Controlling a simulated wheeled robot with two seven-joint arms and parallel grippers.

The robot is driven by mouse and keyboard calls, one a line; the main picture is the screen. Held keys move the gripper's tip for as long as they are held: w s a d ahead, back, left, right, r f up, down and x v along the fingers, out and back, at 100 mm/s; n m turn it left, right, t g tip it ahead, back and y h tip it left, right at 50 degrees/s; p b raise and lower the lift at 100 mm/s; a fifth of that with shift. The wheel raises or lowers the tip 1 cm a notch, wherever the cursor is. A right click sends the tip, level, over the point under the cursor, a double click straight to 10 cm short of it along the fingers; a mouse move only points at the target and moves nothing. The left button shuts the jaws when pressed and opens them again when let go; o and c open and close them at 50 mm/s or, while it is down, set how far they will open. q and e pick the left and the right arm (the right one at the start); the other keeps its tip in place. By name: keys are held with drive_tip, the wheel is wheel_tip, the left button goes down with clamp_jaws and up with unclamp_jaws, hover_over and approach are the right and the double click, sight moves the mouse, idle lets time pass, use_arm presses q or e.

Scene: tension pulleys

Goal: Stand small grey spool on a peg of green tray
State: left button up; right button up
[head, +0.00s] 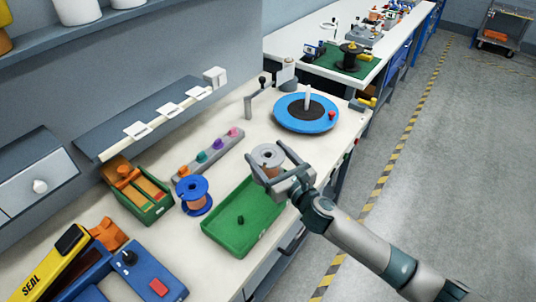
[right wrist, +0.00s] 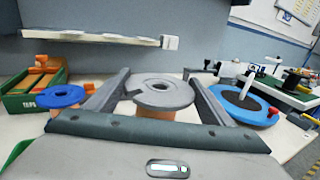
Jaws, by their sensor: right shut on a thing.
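The small grey spool (head: 267,154) has a grey flange with a centre hole and a copper-brown winding. My right gripper (head: 266,161) is shut on it, with one finger on each side. The right wrist view shows the spool (right wrist: 160,91) upright between the fingers. In the head view it appears at the far end of the green tray (head: 222,232); its height there cannot be told. One dark peg (head: 240,219) shows in the nearer half of the tray. The far end is partly hidden by the gripper. My left gripper is not in view.
A blue spool (head: 194,195) stands left of the tray. Behind are a grey strip with coloured knobs (head: 210,156) and a blue turntable (head: 306,113) with a white post. A green tape box (head: 137,190) and a blue device (head: 145,275) stand at left.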

drive_tip(key=shift+f+b, duration=1)
drive_tip(key=shift+f, duration=0.35)
idle(0.8)
drive_tip(key=shift+f+b, duration=0.9)
drive_tip(key=shift+f, duration=0.65)
idle(0.8)
drive_tip(key=shift+f+b, duration=1)
drive_tip(key=shift+f, duration=0.35)
drive_tip(key=shift+s+f, duration=0.15)
drive_tip(key=shift+f, duration=0.2)
idle(0.5)
drive_tip(key=o, duration=1.5)
drive_tip(key=shift+c, duration=0.2)
drive_tip(key=shift+o, duration=1.3)
